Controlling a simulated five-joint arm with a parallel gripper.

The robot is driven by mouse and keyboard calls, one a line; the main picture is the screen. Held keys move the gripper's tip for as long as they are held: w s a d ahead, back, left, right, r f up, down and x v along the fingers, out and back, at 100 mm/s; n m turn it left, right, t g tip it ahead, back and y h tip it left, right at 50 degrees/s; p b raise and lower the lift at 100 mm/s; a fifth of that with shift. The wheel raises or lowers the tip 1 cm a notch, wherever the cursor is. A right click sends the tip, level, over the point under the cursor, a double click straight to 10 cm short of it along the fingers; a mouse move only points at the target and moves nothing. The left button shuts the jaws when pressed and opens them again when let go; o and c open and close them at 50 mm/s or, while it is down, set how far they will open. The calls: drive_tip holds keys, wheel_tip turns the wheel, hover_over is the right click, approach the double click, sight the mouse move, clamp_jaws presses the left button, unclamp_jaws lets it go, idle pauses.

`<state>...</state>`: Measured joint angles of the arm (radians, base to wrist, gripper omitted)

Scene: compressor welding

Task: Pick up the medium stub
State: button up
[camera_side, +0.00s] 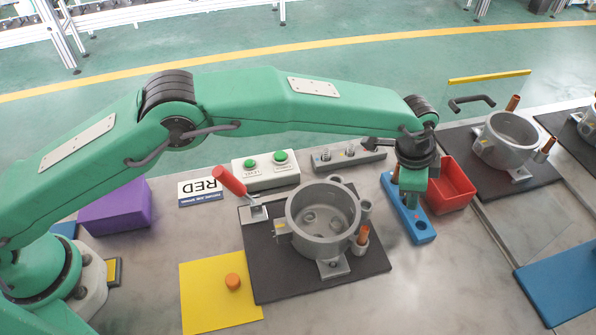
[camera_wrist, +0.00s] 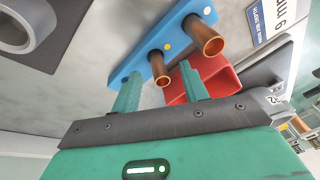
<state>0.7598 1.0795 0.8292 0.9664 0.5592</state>
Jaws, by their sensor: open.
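A blue rack (camera_side: 418,226) stands on the table under my gripper (camera_side: 412,188); the arm hides much of it in the side view. In the wrist view, the blue rack (camera_wrist: 186,22) holds two copper stubs, a larger one (camera_wrist: 206,38) farther off and a smaller one (camera_wrist: 160,71) nearer. I cannot tell for sure which is the medium stub. My gripper (camera_wrist: 160,88) is open. Its two green fingers appear on either side of the smaller stub in the picture; contact is not visible.
A red bin (camera_side: 452,186) stands close right of the rack. A grey compressor shell (camera_side: 322,220) with a copper stub (camera_side: 363,234) sits on a dark mat (camera_side: 290,285) to the left. An orange piece (camera_side: 233,281) lies on a yellow sheet (camera_side: 212,304). Bare table lies in front of the rack.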

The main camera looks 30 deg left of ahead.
drive_tip(key=shift+w+f, duration=0.1)
drive_tip(key=shift+f, duration=0.25)
clamp_jaws()
